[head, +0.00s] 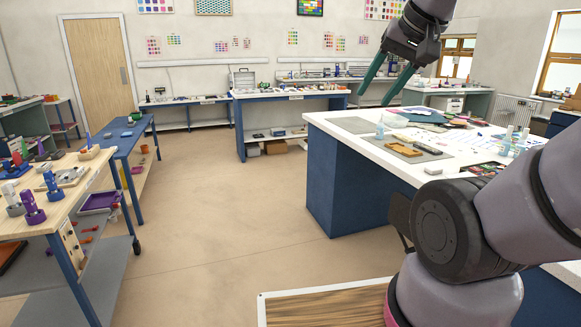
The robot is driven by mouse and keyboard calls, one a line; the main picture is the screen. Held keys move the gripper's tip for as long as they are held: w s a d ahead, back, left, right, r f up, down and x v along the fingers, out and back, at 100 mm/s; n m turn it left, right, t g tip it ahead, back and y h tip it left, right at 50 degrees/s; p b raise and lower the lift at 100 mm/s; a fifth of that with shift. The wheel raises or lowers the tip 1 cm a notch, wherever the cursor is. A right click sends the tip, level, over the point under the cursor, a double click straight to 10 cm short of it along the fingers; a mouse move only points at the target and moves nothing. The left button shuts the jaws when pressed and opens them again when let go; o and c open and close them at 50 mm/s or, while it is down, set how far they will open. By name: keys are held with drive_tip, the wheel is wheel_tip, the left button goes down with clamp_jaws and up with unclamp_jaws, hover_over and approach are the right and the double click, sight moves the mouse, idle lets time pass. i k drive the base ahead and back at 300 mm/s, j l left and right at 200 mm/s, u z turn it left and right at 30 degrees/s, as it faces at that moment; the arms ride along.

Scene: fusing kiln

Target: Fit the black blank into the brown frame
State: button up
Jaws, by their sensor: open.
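My gripper (374,98) is at the upper right of the head view, with two green fingers spread apart and nothing visible between them. It hangs in the air above the far left part of the white-topped table and points down and to the left. A small brown piece (404,150) with a dark middle lies on a grey mat (432,154) near that table's left edge. It may be the brown frame, but it is too small to be sure. I cannot pick out the black blank with certainty. My gripper is apart from everything on the table.
The white-topped table (335,128) also carries papers, small bottles and a dark sheet (424,114). A wooden bench (85,178) with coloured parts stands at the left. A blue-legged table (290,95) stands at the back. The floor (225,190) between them is clear.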

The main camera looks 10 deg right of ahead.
sight(398, 147)
drive_tip(key=i+z, duration=0.1)
drive_tip(key=i, duration=0.55)
drive_tip(key=i+j+z, duration=0.15)
drive_tip(key=i, duration=0.5)
drive_tip(key=i+j+z, duration=0.1)
drive_tip(key=i+z, duration=0.3)
drive_tip(key=i+j+z, duration=0.15)
drive_tip(key=z, duration=0.2)
drive_tip(key=i+j+z, duration=0.25)
drive_tip(key=z, duration=0.15)
drive_tip(key=i+j+z, duration=0.2)
drive_tip(key=z, duration=0.15)
drive_tip(key=i+j+z, duration=0.3)
drive_tip(key=j, duration=0.2)
drive_tip(key=j+z, duration=0.3)
drive_tip(key=j, duration=0.15)
drive_tip(key=j+z, duration=0.3)
drive_tip(key=j, duration=0.25)
drive_tip(key=i, duration=0.05)
